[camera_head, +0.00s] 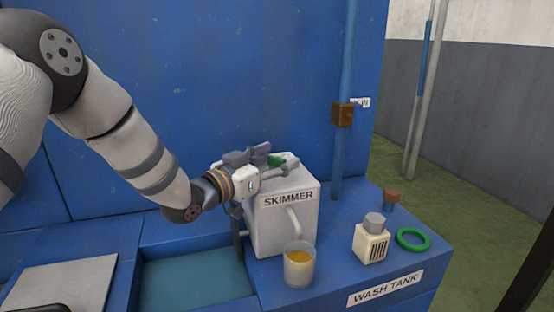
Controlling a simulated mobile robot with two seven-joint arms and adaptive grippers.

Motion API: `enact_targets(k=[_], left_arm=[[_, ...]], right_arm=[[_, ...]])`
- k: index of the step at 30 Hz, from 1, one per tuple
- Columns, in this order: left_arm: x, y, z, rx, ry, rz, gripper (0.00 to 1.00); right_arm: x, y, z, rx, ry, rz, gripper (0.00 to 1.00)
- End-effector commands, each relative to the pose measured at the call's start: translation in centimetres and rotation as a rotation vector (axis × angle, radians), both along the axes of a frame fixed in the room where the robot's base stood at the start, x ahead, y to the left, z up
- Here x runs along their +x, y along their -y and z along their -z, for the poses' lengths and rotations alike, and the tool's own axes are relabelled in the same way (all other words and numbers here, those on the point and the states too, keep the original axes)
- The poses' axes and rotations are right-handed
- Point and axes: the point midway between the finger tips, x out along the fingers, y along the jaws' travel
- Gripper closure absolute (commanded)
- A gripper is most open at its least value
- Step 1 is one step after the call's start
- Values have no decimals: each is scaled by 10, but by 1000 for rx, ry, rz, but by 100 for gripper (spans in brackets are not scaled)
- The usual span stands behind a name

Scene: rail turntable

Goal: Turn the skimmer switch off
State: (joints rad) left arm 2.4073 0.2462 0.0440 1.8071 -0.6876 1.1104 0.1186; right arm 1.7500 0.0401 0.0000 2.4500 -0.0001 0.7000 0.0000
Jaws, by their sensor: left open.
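The skimmer (288,226) is a pale box labelled SKIMMER, standing on the blue wash tank ledge. A small green part (276,160) shows on its top, partly hidden by my gripper; it looks like the switch, but its position cannot be made out. My left gripper (275,163) reaches in from the left over the top of the box. Its fingers are apart, with the green part close to or between them. I cannot tell whether they touch it. My right gripper is out of view.
A clear cup of amber liquid (299,266) stands before the skimmer's spout. To the right are a cream vented block with a grey knob (371,244), a green ring (412,239) and a brown knob (391,197). A blue vertical pipe (342,120) rises behind. A basin (195,279) lies left.

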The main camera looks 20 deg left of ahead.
Motion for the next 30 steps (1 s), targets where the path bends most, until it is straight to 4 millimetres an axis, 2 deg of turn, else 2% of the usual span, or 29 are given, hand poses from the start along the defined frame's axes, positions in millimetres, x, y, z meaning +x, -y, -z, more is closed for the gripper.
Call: enact_targets(k=[8, 11, 15, 23, 30], left_arm=[[4, 2, -1, 0, 1, 0, 40], [4, 2, -1, 0, 1, 0, 58], [4, 2, -1, 0, 1, 0, 89], [4, 1, 0, -2, -1, 12, 89], [5, 0, 2, -1, -2, 116, 89]], right_arm=[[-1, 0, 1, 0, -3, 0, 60], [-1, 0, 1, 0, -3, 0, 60], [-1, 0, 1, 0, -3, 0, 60], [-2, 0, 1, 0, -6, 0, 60], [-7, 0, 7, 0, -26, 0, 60]])
